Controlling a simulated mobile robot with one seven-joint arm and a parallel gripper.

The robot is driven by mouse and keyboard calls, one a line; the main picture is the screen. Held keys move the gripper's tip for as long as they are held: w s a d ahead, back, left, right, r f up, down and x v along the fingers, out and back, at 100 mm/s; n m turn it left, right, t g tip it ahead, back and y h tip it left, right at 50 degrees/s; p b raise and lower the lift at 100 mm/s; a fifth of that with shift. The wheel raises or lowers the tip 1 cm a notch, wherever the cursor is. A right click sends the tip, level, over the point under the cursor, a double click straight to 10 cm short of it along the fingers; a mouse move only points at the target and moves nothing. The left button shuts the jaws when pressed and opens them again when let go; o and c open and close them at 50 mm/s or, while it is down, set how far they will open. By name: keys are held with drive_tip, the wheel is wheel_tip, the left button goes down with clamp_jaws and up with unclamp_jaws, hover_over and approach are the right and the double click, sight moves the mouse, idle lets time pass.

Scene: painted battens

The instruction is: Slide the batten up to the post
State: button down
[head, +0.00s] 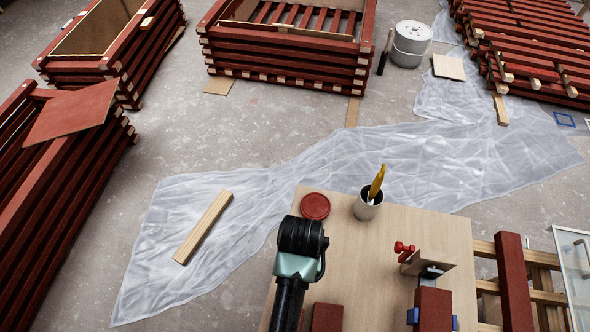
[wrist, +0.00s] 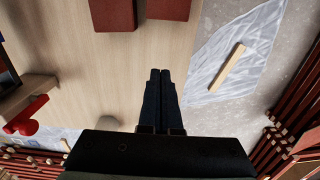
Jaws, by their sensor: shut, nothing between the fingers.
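My gripper (wrist: 160,74) is shut and empty, its two dark fingers together in the wrist view. Two dark red battens show at the top of that view, one on the left (wrist: 112,14) and one on the right (wrist: 168,9); the fingertips are apart from both. In the head view one batten (head: 327,317) shows at the bottom edge beside my arm, mostly cut off. Another red piece (head: 433,308) stands between blue pads at the table's right, near a wooden bracket (head: 430,263) with a red knob (head: 403,247). I cannot tell which piece is the post.
The pale wooden table (head: 375,245) carries a grey cup (head: 368,205) with a yellow-handled brush and a red round lid (head: 315,206). Red batten stacks stand on the floor around. Plastic sheeting (head: 410,150) with a bare wood strip (head: 203,227) lies beyond. The table middle is clear.

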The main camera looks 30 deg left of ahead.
drive_tip(key=f, duration=1)
drive_tip(key=shift+s+a+f+b, duration=0.15)
drive_tip(key=shift+s+b, duration=0.05)
drive_tip(key=shift+b, duration=0.1)
drive_tip(key=shift+s+d+p, duration=0.2)
drive_tip(key=shift+s+p, duration=0.25)
drive_tip(key=shift+s, duration=0.1)
drive_tip(key=shift+s+d+p, duration=0.15)
drive_tip(key=shift+s+p, duration=0.25)
drive_tip(key=shift+s, duration=0.15)
drive_tip(key=shift+s+d, duration=0.25)
drive_tip(key=shift+s, duration=0.5)
drive_tip(key=s+d+p, duration=0.1)
drive_tip(key=s+p, duration=0.1)
drive_tip(key=s, duration=0.2)
drive_tip(key=s+d+p, duration=0.1)
drive_tip(key=s+p, duration=0.1)
drive_tip(key=s, duration=0.2)
drive_tip(key=s+d+p, duration=0.1)
drive_tip(key=s+p, duration=0.1)
drive_tip(key=s, duration=0.2)
drive_tip(key=shift+d+p, duration=0.2)
drive_tip(key=shift+p, duration=0.15)
drive_tip(key=shift+s+d, duration=0.15)
drive_tip(key=shift+s, duration=0.2)
drive_tip(key=shift+w, duration=0.1)
